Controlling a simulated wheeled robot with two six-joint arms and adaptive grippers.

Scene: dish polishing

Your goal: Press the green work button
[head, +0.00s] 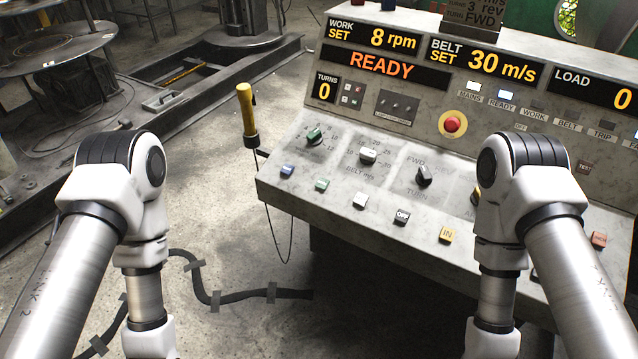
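A small green button (322,184) sits on the sloped front of the grey control console (330,208), between a blue button (287,171) and a white button (360,200). Its label is too small to read. A green-topped knob (314,135) stands above these buttons. The work display (372,36) reads 8 rpm and the status display (384,66) reads READY. My two arms come up from the bottom left and bottom right and bend down out of the frame. Neither gripper shows. My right arm hides part of the console's right side.
A red stop button (453,123) sits on the upright panel. An OFF button (402,216) and a yellow IN button (446,235) lie further right. A yellow handle (247,115) stands at the console's left edge with a hanging cable. A dark cable is taped to the floor.

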